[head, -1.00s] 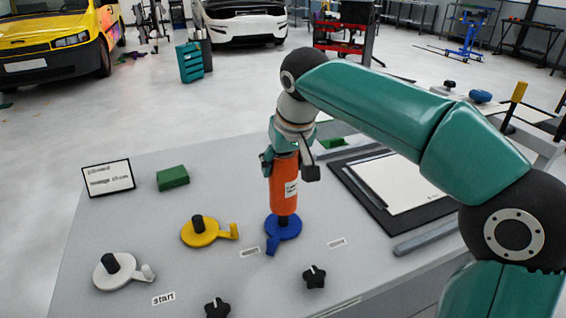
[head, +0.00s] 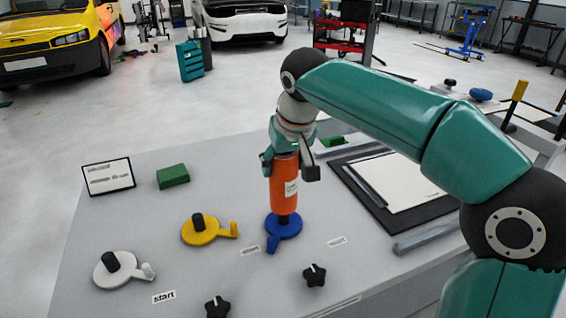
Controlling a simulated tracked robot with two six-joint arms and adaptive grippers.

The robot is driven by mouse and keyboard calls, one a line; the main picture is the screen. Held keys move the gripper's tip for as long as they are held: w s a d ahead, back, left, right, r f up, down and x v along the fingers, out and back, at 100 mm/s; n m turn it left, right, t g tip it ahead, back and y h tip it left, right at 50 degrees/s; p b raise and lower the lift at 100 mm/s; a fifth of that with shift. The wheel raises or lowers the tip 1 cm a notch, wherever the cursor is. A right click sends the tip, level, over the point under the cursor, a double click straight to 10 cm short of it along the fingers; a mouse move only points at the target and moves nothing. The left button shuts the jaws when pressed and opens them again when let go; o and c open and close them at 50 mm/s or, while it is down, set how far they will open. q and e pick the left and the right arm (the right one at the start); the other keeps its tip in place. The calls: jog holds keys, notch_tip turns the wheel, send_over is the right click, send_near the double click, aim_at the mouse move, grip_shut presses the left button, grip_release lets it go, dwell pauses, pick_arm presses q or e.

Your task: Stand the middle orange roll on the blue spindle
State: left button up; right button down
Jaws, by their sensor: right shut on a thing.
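The orange roll (head: 283,190) is upright on or just above the blue spindle (head: 284,228), lined up with it. Whether the roll is fully seated I cannot tell. My right gripper (head: 284,160) comes from above and is shut on the roll's upper end. The roll's top is hidden by the gripper. My left gripper is not in view.
A yellow spindle (head: 201,230) and a white spindle (head: 117,268) stand to the left, both empty. Black knobs (head: 314,275) are at the front. A green block (head: 173,177) and a sign (head: 108,177) lie behind. A black mat with white sheet (head: 400,183) is right.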

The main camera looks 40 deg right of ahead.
aim_at(284, 181)
jog(key=shift+f+b, duration=1.75)
jog(key=shift+f, duration=0.55)
jog(key=shift+c, duration=0.7)
grip_release()
jog(key=v, duration=1.2)
jog(key=shift+f, duration=0.1)
